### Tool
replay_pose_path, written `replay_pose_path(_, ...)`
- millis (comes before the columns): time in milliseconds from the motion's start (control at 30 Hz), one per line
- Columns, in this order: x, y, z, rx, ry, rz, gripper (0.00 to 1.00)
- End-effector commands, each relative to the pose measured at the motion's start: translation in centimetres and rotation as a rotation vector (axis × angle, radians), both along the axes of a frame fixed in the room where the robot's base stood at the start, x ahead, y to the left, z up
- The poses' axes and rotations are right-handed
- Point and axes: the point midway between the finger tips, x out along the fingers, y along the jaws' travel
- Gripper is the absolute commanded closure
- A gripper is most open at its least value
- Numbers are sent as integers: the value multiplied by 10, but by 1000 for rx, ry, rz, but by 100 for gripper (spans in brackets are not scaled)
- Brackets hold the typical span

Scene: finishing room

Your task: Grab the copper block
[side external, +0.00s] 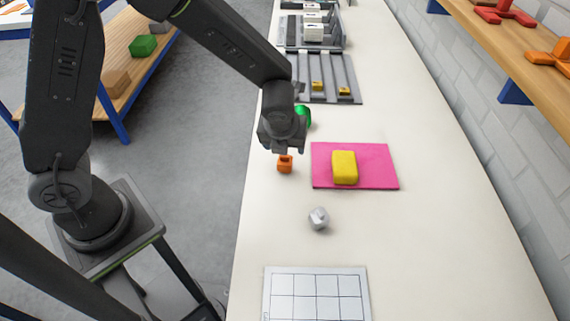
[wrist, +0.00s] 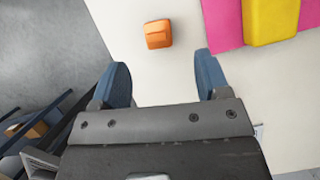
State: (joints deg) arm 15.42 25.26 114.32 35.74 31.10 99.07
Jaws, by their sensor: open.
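The copper block (side external: 285,164) is a small orange-copper piece standing on the pale bench, left of the pink mat. In the wrist view the copper block (wrist: 158,34) lies beyond the fingertips, roughly in line with the gap between them. My gripper (side external: 282,142) is just above and behind the block in the side view. In the wrist view my gripper (wrist: 161,70) has its two blue fingers spread wide with nothing between them. The gripper does not appear to touch the block.
A yellow block (side external: 344,167) lies on the pink mat (side external: 382,178). A green object (side external: 305,115) is partly hidden behind my gripper. A grey block (side external: 318,218) and a white grid card (side external: 316,295) are nearer. A slotted grey tray (side external: 333,90) stands farther back. The bench's right side is clear.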

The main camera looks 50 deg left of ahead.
Motion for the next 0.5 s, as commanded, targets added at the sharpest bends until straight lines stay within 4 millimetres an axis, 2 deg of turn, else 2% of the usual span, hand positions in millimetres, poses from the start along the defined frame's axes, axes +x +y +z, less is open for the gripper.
replay_pose_path(33, 3, 3, -11, 0, 3, 3, 31)
replay_pose_path(200, 11, 9, -36, -1, 2, 4, 31)
replay_pose_path(500, 16, 15, -59, -2, 3, 4, 31)
